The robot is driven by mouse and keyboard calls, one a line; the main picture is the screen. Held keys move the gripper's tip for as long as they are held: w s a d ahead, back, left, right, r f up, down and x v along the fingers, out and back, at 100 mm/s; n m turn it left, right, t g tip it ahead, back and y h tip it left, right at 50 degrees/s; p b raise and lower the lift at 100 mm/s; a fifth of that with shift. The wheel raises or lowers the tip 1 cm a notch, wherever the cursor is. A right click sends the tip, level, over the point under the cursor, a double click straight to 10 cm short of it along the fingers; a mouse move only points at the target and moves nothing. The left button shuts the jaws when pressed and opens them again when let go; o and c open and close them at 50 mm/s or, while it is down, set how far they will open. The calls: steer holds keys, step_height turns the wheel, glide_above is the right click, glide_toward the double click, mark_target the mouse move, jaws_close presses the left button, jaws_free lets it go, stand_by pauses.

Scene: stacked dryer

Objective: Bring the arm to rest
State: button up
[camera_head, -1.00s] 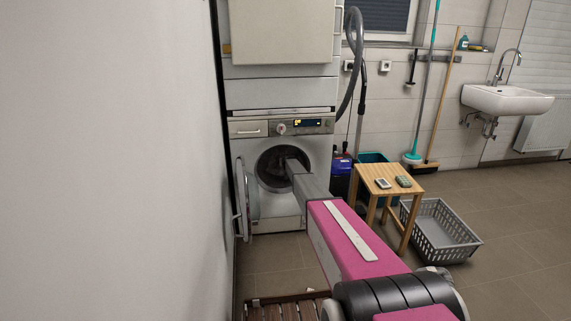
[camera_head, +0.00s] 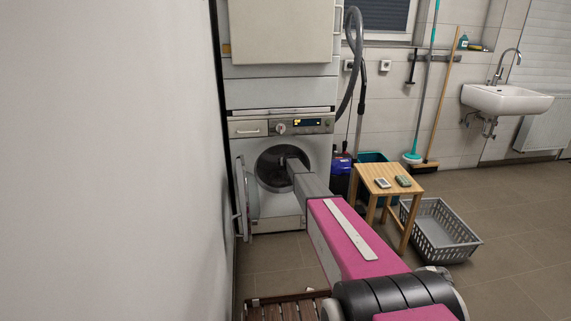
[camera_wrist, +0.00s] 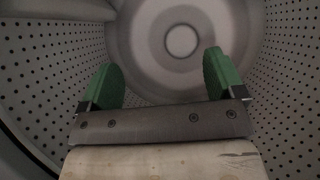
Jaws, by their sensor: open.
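My gripper (camera_wrist: 160,80) is open in the wrist view. Its two green fingers stand wide apart with nothing between them. Around it is the perforated metal drum (camera_wrist: 285,75), with the round back wall ahead. In the head view my arm reaches forward and its end goes into the round opening of the lower machine (camera_head: 270,215), so the gripper is hidden there. The machine's door (camera_head: 246,190) stands open to the left. No laundry shows in the drum.
An upper machine (camera_head: 280,30) is stacked above. A wooden stool (camera_head: 383,173) with two small devices stands right of my arm, beside a grey basket (camera_head: 438,232). A white wall (camera_head: 110,160) is close on the left. Floor is clear at the far right.

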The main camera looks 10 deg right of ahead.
steer(key=s+a+r+g, duration=0.1)
steer(key=s+g, duration=0.3)
steer(key=s, duration=2)
steer(key=s+a+r+g, duration=0.1)
steer(key=s+r+g, duration=0.2)
steer(key=s, duration=2.2)
steer(key=s+a+r+g, duration=0.1)
steer(key=s+r+g, duration=0.2)
steer(key=s, duration=2.2)
steer(key=shift+s+a+g, duration=0.2)
steer(key=shift+a+g, duration=0.15)
steer(key=shift+g, duration=0.75)
